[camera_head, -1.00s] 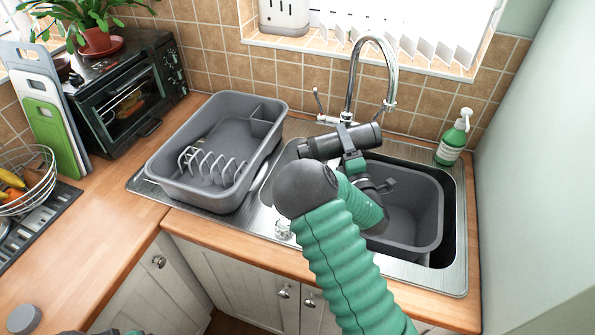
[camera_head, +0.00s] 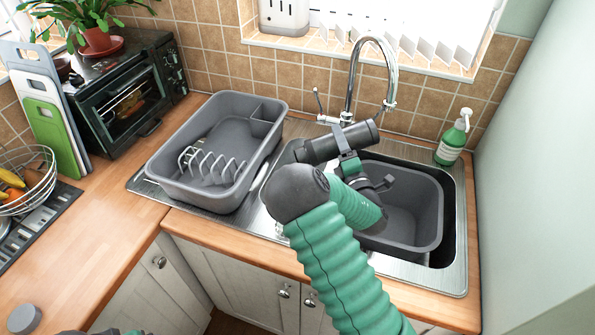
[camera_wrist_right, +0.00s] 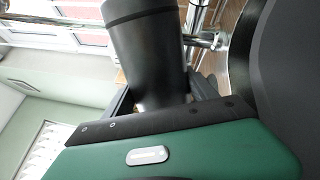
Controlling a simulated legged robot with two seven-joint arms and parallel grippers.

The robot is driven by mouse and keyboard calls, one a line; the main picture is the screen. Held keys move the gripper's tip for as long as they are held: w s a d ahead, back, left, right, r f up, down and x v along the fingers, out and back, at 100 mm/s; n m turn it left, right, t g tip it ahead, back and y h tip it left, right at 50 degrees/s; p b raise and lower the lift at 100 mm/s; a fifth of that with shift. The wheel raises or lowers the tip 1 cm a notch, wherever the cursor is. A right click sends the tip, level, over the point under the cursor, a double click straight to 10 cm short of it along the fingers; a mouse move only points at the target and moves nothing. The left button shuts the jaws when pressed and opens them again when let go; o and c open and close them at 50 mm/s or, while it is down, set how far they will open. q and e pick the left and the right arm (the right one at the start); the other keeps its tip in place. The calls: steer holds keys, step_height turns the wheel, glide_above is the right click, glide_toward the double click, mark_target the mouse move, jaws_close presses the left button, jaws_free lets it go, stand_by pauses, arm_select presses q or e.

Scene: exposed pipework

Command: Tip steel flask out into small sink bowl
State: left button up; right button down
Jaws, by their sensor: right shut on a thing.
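The flask (camera_head: 338,142) is a dark grey cylinder, held nearly on its side above the sink, its left end lower than its right. My right gripper (camera_head: 350,164) is shut around its middle. In the right wrist view the flask (camera_wrist_right: 148,50) stands between the fingers. The small sink bowl (camera_head: 287,158) is the steel basin between the dish rack and the grey washing-up bowl. My right arm hides much of it. The flask's left end is over or near its back part. No liquid or contents show. My left gripper cannot be made out.
A grey dish rack (camera_head: 215,150) stands on the drainer at left. A grey washing-up bowl (camera_head: 412,205) fills the right basin. The tall chrome tap (camera_head: 352,85) rises just behind the flask. A green soap bottle (camera_head: 452,142) stands at back right. The left worktop is partly clear.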

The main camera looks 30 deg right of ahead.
mark_target(322, 139)
steer(key=shift+w+a+r+n, duration=0.1)
steer(key=shift+a+n, duration=0.25)
steer(key=shift+n, duration=0.45)
steer(key=shift+w+a+r+n+p, duration=0.15)
steer(key=shift+a+r+n+p, duration=0.2)
steer(key=shift+r+n+p, duration=0.2)
stand_by(0.3)
steer(key=shift+w+a+r+n+y+p, duration=0.2)
steer(key=shift+a+r+n+y+p, duration=0.1)
steer(key=shift+a+r+n+p, duration=0.45)
steer(key=shift+w+a+r+n+y+p, duration=0.25)
steer(key=shift+a+r+n+p, duration=0.15)
steer(key=shift+a+n+p, duration=0.35)
steer(key=shift+w+a+r+n+y+p, duration=0.2)
steer(key=shift+a+r+n+p, duration=0.15)
steer(key=shift+n, duration=0.6)
steer(key=shift+a+h, duration=0.1)
steer(key=shift+h, duration=0.15)
